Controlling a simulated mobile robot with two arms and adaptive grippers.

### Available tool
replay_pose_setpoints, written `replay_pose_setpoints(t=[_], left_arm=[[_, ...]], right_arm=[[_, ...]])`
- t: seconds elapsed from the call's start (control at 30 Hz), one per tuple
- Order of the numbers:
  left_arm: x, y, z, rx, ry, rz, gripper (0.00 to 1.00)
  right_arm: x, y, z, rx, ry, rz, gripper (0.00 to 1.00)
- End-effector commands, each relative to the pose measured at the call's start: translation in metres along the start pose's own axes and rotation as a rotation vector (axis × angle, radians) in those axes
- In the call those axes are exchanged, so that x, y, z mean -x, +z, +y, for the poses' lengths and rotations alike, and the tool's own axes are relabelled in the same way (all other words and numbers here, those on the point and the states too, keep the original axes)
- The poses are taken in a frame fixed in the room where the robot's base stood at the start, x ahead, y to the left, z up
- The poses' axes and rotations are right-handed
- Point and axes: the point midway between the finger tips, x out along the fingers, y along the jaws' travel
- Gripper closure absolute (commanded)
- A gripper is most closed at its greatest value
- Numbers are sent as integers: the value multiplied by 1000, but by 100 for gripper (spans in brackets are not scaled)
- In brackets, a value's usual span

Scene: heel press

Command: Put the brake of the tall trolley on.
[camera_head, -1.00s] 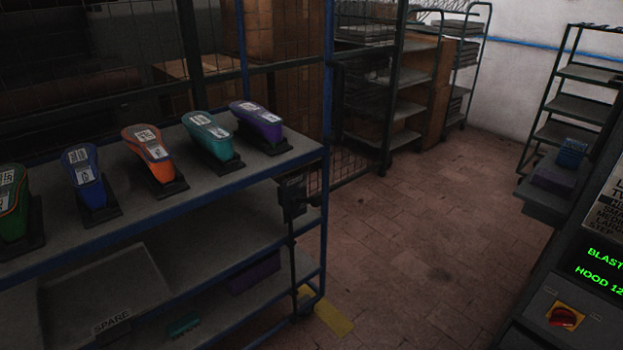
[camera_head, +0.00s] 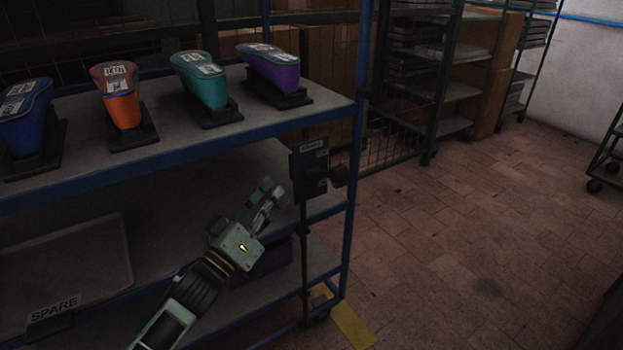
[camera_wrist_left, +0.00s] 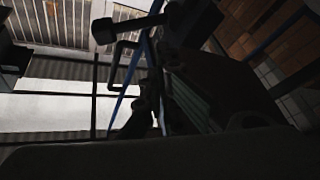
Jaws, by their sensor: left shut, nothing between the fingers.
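The tall trolley (camera_head: 180,149) has a blue frame and grey shelves and fills the left of the head view. A dark brake box (camera_head: 308,165) with a small label is fixed at its right front, with a dark knobbed lever (camera_head: 338,176) at its right side and a rod running down toward the wheel. My left gripper (camera_head: 270,192) is shut and empty, just left of the box; whether it touches the box I cannot tell. In the left wrist view a dark knobbed bar (camera_wrist_left: 130,27) shows near dark finger parts. My right gripper is not in view.
Several coloured heel shapes on dark bases, such as an orange one (camera_head: 122,97) and a purple one (camera_head: 270,68), stand on the top shelf. A grey SPARE tray (camera_head: 125,262) sits lower. Yellow floor tape (camera_head: 352,326) lies by the wheel.

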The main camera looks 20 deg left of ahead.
Motion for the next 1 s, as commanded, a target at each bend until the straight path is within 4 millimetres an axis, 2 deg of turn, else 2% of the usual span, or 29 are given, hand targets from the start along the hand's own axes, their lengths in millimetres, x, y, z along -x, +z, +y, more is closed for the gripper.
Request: replay_pose_setpoints(t=[0.03,0.17,0.37,0.67,0.77,0.8,0.9,1.0], left_arm=[[-4,-13,13,19,59,24,100],[-9,-30,32,54,141,51,100],[-31,-35,38,60,153,56,100],[-87,-38,46,58,151,56,100],[-106,-38,49,59,150,55,100],[-108,-33,48,61,148,52,100],[-101,-16,47,64,145,51,100],[-98,-8,48,62,146,53,100]], right_arm=[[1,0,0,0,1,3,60],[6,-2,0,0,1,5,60],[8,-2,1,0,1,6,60],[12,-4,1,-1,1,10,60],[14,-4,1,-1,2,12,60],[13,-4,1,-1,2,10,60],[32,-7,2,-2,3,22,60],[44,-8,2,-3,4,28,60]])
